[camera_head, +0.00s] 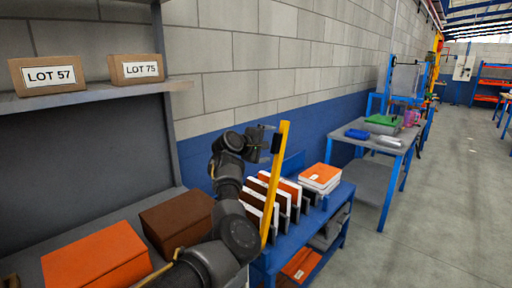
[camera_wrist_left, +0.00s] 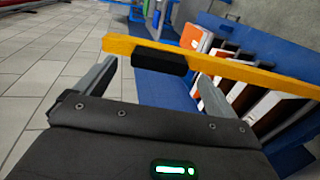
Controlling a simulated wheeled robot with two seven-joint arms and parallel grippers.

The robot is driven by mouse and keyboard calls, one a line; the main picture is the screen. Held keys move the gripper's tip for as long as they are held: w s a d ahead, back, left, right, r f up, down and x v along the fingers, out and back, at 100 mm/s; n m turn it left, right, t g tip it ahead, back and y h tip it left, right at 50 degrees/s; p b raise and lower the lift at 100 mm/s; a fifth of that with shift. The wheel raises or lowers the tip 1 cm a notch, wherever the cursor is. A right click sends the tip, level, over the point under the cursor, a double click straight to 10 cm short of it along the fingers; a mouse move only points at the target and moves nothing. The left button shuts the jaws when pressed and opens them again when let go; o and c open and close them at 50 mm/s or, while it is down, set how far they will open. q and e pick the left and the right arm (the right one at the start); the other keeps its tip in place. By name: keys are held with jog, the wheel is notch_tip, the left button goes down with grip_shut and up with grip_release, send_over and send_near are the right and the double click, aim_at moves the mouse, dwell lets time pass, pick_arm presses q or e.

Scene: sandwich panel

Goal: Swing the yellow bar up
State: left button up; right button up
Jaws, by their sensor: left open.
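The yellow bar (camera_head: 272,185) stands steep in the head view, its top leaning slightly right, in front of the blue cart. A black grip (camera_head: 277,143) sits on it near the top. My left gripper (camera_head: 266,139) is at the height of the black grip, just left of it. In the left wrist view the yellow bar (camera_wrist_left: 225,68) crosses in front of my open fingers, with the black grip (camera_wrist_left: 158,60) between the fingertips. I cannot tell whether the fingers touch it. The bar's lower end is partly hidden by my arm. My right gripper is not in view.
The blue cart (camera_head: 318,216) holds upright panels in slots and a stack of orange and white panels (camera_head: 320,176) close behind the bar. A shelf at left carries an orange box (camera_head: 95,259) and a brown box (camera_head: 178,222). Open floor (camera_head: 440,215) lies at right.

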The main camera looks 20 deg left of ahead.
pick_arm(q)
jog(key=b+v, duration=0.2)
jog(key=v, duration=0.5)
jog(key=shift+s, duration=0.35)
jog(key=shift+a+r, duration=0.1)
jog(key=shift+a, duration=0.05)
